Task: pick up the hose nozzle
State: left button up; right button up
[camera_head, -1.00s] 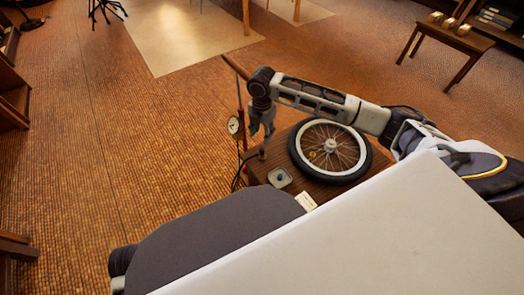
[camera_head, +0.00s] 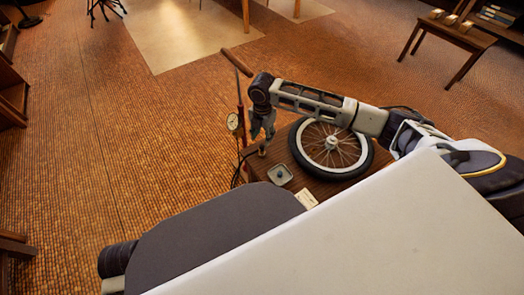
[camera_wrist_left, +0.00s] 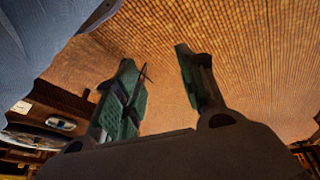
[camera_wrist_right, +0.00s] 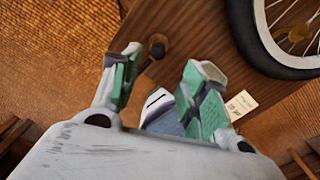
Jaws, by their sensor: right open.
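A small upright piece with a dark round top and a brass-coloured part, which looks like the hose nozzle (camera_wrist_right: 157,47), stands near the edge of the brown wooden table. It also shows in the head view (camera_head: 262,152), partly hidden by my right gripper. My right gripper (camera_wrist_right: 160,80) is open and empty, pointing down, with the nozzle just beyond and between its fingertips in the right wrist view. In the head view the right gripper (camera_head: 263,135) is just above the nozzle. My left gripper (camera_wrist_left: 160,65) is open and empty over the floor; the head view does not show it.
A spoked wheel with a black tyre (camera_head: 331,149) lies on the wooden table (camera_head: 310,185). A small grey dish-like object (camera_head: 280,175) and a white card (camera_head: 306,198) lie near it. A floor pump with a round gauge (camera_head: 233,122) stands left of the table.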

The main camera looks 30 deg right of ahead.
aim_at(262, 146)
notch_tip(262, 146, down, 2)
jog(key=shift+f+b, duration=0.2)
jog(key=shift+b, duration=0.15)
jog(key=shift+f, duration=0.6)
pick_arm(q)
jog(key=shift+s+d+f, duration=0.2)
jog(key=shift+d+f, duration=0.1)
jog(key=shift+f, duration=0.05)
jog(key=shift+w+r, duration=0.1)
jog(key=shift+w, duration=0.05)
pick_arm(e)
jog(key=shift+f, duration=0.1)
jog(key=shift+w+f+b, duration=0.1)
jog(key=shift+f+b, duration=0.35)
jog(key=shift+b, duration=0.05)
jog(key=shift+w+f+b, duration=0.2)
jog(key=shift+f+b, duration=0.55)
jog(key=shift+f, duration=0.5)
jog(key=shift+f+b, duration=0.3)
jog(key=shift+f, duration=0.5)
pick_arm(q)
notch_tip(262, 146, down, 6)
jog(key=w+d+t+h, duration=0.1)
jog(key=d, duration=0.1)
